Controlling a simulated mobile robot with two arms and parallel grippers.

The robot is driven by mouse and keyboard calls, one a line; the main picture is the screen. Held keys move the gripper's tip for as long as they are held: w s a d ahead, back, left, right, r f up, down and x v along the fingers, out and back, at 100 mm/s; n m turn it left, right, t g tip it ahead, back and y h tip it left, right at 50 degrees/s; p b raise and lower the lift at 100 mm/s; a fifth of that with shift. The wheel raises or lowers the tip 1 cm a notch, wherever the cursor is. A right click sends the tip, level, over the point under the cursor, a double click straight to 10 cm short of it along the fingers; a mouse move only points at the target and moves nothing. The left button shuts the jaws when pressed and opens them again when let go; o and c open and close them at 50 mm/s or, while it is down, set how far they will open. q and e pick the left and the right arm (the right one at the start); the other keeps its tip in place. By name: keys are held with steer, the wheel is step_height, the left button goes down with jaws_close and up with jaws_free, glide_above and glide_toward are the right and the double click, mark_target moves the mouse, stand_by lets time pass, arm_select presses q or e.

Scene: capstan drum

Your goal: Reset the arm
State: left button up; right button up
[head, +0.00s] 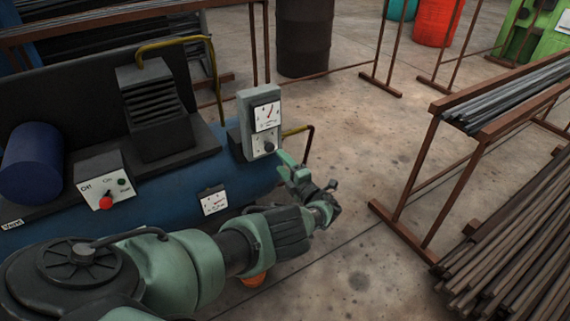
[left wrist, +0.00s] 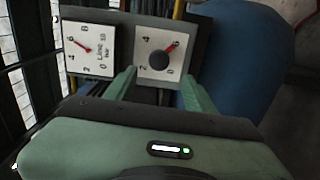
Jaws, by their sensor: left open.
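My left arm reaches in from the lower left in the head view, in front of the blue machine. My left gripper (head: 308,172) is open, just right of and below the grey gauge box (head: 246,104). It also shows in the left wrist view (left wrist: 158,84), with its two green fingers apart and nothing seen between them. Beyond the fingers in that view are a white dial (left wrist: 89,48) with a red needle and a second dial with a dark round knob (left wrist: 158,60). I cannot tell whether a finger touches the box. My right gripper is in neither view.
The blue machine tank (head: 240,180) carries a switch box with a red knob (head: 105,203) and a small lower gauge (head: 214,202). A rusty rack (head: 411,183) and piled bars (head: 520,250) stand right. The concrete floor (head: 340,130) between is clear.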

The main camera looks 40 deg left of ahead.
arm_select(q)
steer(key=s+d+f+n+g+h+p, duration=0.25)
steer(key=s+d+f+n, duration=0.2)
steer(key=s+f, duration=0.5)
steer(key=s+d+f+n+g+h+p, duration=0.15)
steer(key=s+d+f+n+h, duration=0.35)
steer(key=s+f, duration=0.5)
steer(key=s+d+f+n+g+h+p, duration=0.1)
steer(key=s+d+f+n+h+p, duration=0.15)
steer(key=s+f+n, duration=0.65)
steer(key=s+d+f+n+h+p, duration=0.1)
steer(key=s+d+n+h+p, duration=0.1)
steer(key=s+n, duration=0.4)
steer(key=s+d+f+n+h+p, duration=0.1)
steer(key=s+d+n, duration=0.4)
steer(key=s, duration=0.8)
steer(key=s+d+f+n+h+p, duration=0.2)
steer(key=s+d+n+h, duration=0.1)
steer(key=s+n, duration=0.5)
steer(key=shift+s+d+f+n+g+h+p, duration=0.35)
steer(key=shift+s+d, duration=0.2)
steer(key=shift+s, duration=0.2)
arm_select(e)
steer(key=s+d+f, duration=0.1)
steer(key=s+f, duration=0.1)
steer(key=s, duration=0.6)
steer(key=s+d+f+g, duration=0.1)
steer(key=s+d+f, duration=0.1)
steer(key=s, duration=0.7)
